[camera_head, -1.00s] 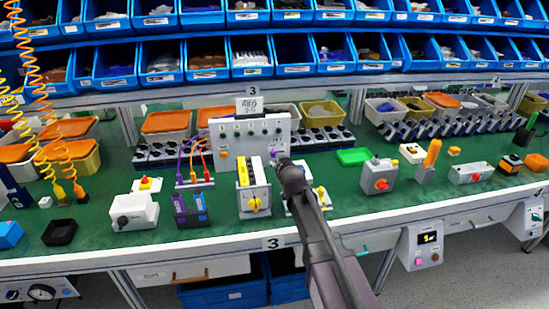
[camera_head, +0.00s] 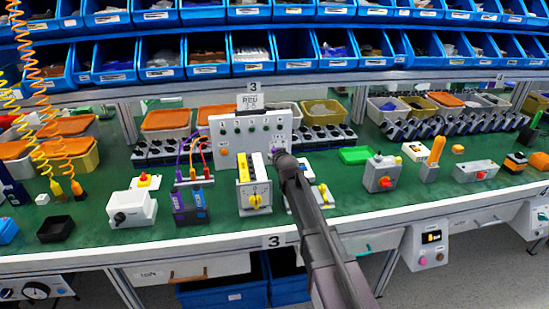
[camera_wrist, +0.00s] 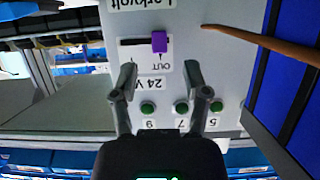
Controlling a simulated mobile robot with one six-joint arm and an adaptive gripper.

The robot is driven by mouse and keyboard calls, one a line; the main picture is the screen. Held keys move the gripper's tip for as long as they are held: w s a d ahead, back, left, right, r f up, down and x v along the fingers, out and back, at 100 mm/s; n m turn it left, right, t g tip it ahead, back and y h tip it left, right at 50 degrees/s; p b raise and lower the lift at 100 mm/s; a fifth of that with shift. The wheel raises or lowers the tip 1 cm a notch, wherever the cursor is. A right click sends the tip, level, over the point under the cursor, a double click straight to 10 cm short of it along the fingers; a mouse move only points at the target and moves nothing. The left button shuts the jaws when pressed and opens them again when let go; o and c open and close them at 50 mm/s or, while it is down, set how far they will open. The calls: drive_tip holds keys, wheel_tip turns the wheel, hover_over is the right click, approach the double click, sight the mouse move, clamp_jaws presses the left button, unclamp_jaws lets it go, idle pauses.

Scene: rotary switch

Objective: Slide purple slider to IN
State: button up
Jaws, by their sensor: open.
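The purple slider (camera_wrist: 159,41) sits at the right end of a dark horizontal slot (camera_wrist: 132,42) on a white label in the wrist view, which shows the panel upside down. The word OUT is printed beside the slider; an arrow is at the slot's left end. The slot belongs to the upright grey panel (camera_head: 225,140) on the bench. My gripper (camera_wrist: 160,75) is open, with its two fingers apart on either side of the slider in the picture and nothing between them. In the head view my gripper (camera_head: 279,156) is at the panel's lower right, hiding the slider area.
Green buttons (camera_wrist: 181,108) line the panel near my fingers. A brown cable or rod (camera_wrist: 265,43) crosses at the right in the wrist view. A yellow-and-white switch block (camera_head: 254,190) stands in front of the panel. Blue bins (camera_head: 250,55) fill the shelves behind.

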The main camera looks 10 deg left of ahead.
sight(274, 151)
drive_tip(key=shift+b+x, duration=0.7)
drive_tip(key=shift+x, duration=1.7)
clamp_jaws()
